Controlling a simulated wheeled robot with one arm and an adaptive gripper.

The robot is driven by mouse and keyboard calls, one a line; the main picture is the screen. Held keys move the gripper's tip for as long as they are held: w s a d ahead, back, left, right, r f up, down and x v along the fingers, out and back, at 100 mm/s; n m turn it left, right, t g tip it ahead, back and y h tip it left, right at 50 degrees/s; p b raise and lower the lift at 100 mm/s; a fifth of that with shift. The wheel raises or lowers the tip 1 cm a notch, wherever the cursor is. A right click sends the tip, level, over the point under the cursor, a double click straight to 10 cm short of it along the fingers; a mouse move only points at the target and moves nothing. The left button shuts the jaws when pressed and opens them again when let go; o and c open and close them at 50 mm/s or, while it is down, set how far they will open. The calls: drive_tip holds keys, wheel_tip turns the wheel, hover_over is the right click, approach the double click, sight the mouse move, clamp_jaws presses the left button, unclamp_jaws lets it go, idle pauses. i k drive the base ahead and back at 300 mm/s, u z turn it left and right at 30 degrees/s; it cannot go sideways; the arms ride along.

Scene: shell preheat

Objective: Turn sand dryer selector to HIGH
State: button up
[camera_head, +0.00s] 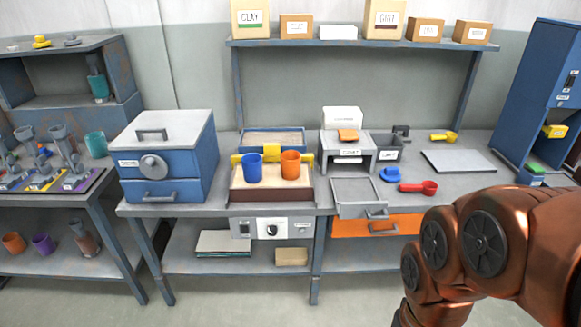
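A control panel (258,228) hangs on the front edge of the middle bench, under the sand box. A dark round selector knob (271,230) with a light pointer sits on its white middle plate. The markings around the knob are too small to read, so I cannot tell which setting it points to. The sand box (272,197) above it is shallow and carries a blue cup (252,168) and an orange cup (290,164) at a yellow holder. My copper-coloured arm fills the lower right, well right of the panel. My gripper is out of the picture.
A blue cabinet (184,156) with a round dial stands left of the sand box. A small open drawer (360,200) and an orange drawer (350,226) jut out right of the panel. A red scoop (420,187) lies on the bench. Floor space before the panel looks clear.

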sight(271, 230)
drive_tip(key=u, duration=0.1)
drive_tip(key=i, duration=0.4)
drive_tip(key=u, duration=1.75)
